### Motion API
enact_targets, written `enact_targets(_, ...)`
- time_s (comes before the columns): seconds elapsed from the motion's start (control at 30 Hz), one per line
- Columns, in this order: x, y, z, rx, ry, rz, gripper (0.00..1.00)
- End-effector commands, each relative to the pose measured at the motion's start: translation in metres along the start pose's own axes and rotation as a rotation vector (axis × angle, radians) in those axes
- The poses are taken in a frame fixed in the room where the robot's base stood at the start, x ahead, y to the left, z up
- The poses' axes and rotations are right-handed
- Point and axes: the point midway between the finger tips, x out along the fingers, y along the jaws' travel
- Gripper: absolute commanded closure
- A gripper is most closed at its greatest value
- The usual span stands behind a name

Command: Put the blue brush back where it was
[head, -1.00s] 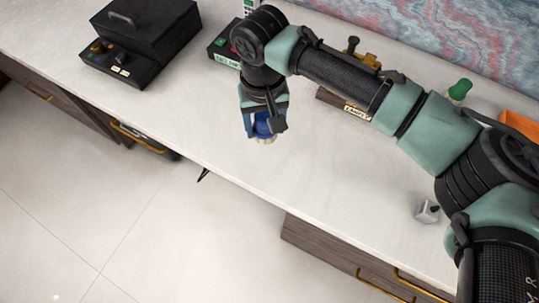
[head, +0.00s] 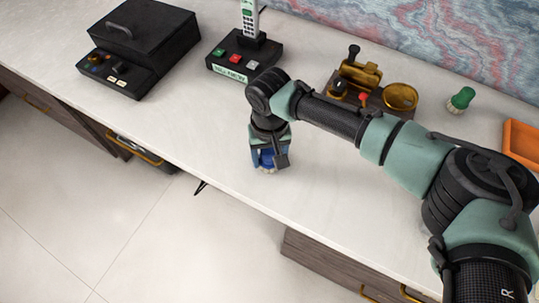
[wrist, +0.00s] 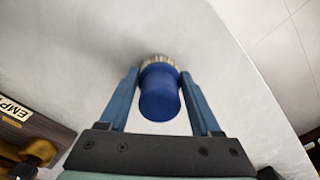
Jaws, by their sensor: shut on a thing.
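The blue brush (wrist: 159,92) is between the fingers of my gripper (wrist: 159,85) in the wrist view, with its pale bristles (wrist: 157,60) at the far end. My gripper is shut on it. In the head view my gripper (head: 266,158) points down over the desk (head: 215,150) near its front edge, and the blue brush (head: 267,160) shows partly between the fingers, bristles downward. I cannot tell whether the bristles touch the desk top.
A green brush (head: 461,99) stands at the back right, beside an orange tray (head: 522,142). A wooden stand with brass parts (head: 400,97), a phone on a black base (head: 243,58) and a black box (head: 140,45) stand along the back. The desk's front-middle is clear.

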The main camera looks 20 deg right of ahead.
Motion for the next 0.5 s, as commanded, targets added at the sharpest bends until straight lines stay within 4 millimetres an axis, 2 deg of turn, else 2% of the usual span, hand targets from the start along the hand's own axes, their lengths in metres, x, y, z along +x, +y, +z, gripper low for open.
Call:
enact_targets(0.27, 0.0017, -0.0002, -0.0001, 0.001, 0.000, -0.001, 0.87)
enact_targets(0.3, 0.0018, 0.0001, -0.0004, 0.000, 0.001, 0.000, 0.32)
enact_targets(0.43, 0.0015, 0.0002, -0.0004, 0.000, 0.001, 0.000, 0.08)
enact_targets(0.5, 0.0014, 0.0002, -0.0004, 0.000, 0.001, 0.000, 0.05)
